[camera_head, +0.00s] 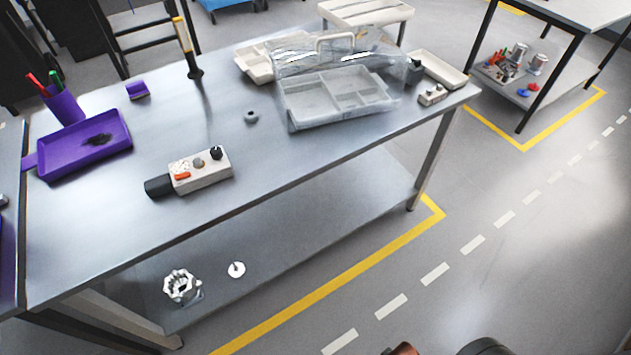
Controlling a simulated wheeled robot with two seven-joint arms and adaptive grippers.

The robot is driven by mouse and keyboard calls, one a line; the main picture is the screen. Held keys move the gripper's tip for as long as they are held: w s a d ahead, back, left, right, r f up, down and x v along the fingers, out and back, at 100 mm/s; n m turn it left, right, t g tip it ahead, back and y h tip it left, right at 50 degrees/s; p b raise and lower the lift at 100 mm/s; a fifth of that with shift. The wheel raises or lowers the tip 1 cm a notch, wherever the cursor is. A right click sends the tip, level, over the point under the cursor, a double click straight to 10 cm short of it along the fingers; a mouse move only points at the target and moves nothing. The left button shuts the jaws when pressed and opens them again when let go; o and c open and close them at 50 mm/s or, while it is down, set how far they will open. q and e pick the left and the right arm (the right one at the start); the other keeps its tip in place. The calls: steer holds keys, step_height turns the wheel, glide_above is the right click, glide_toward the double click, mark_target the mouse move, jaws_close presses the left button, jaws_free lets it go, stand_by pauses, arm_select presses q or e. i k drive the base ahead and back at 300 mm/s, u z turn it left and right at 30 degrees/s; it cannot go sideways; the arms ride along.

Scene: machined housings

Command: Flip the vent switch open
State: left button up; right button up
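A small beige control box (205,176) lies near the front edge of the steel table, left of its middle. Its top carries an orange-red switch-like part (182,176), a grey round knob (198,162) and a black knob (215,153). A black block (158,186) sits at its left end. I cannot read any label, so I cannot tell which part is the vent switch or whether it is open. Neither of my grippers shows.
The steel table (300,165) also bears a purple tray (85,146), a purple pen cup (63,107), a dark ring (252,116) and a clear-lidded case (340,97). The tabletop right of the box is clear. A lower shelf (290,235) holds a pale handwheel-like part (181,287).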

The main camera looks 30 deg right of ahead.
mark_target(188, 175)
steer(key=u, duration=2.2)
steer(key=i, duration=0.9)
steer(key=z, duration=2.25)
